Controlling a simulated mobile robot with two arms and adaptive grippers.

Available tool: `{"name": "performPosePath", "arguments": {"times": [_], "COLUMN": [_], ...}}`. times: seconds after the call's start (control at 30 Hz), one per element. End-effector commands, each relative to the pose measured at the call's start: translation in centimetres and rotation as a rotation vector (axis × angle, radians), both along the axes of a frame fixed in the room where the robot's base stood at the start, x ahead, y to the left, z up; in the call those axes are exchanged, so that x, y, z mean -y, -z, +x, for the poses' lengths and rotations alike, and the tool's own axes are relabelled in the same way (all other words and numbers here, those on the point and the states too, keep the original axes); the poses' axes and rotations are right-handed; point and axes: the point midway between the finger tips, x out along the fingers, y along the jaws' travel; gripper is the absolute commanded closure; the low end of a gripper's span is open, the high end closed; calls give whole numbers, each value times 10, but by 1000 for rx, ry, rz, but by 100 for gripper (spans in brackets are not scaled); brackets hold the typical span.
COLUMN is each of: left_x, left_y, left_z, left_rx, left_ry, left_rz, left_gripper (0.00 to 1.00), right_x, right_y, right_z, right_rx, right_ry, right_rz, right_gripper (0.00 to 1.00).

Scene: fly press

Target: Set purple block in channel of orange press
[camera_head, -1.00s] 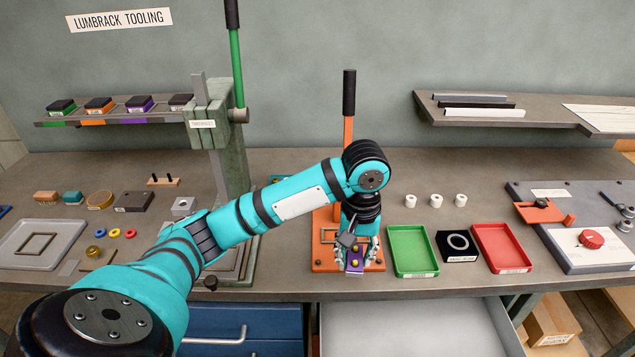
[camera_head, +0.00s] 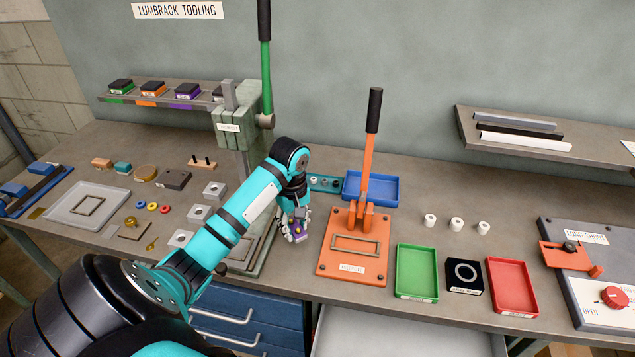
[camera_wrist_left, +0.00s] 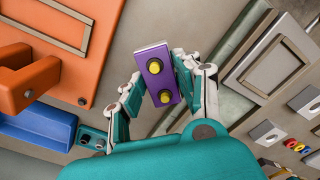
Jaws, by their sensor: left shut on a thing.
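My left gripper (camera_head: 294,222) is shut on the purple block (camera_head: 298,236), just left of the orange press. The orange press (camera_head: 335,262) has an upright lever with a black handle and a flat base. A rectangular frame (camera_head: 357,238) on that base outlines the channel, and nothing shows in it. In the left wrist view the press (camera_wrist_left: 88,72) is at upper left, apart from the block. My right gripper is not seen.
The green press (camera_head: 237,125) stands left of my left arm. A blue tray (camera_head: 385,190) lies behind the orange press. Right of it are a green tray (camera_head: 416,270), a black block with a ring (camera_head: 464,284) and a red tray (camera_head: 513,285).

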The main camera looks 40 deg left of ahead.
Motion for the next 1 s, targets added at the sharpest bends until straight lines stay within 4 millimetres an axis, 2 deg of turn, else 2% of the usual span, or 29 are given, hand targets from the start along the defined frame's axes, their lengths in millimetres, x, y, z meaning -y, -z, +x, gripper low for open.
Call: {"name": "performPosePath", "arguments": {"times": [0.03,0.2,0.4,0.73,0.9,1.0], "left_x": [-5,-18,-30,-38,-37,-38], "left_y": [-3,1,6,10,36,43], "left_z": [13,49,81,100,98,98], "left_rx": [2,2,2,-1,-3,0], "left_ry": [-3,-2,-1,2,1,1], "left_rz": [-1,-2,-1,0,1,1], "left_gripper": [100,100,100,100,100,100], "right_x": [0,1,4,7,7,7], "right_y": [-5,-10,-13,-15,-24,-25], "right_z": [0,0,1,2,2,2], "right_rx": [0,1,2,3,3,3], "right_ry": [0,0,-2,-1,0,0], "right_rz": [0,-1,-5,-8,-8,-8], "right_gripper": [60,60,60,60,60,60]}}
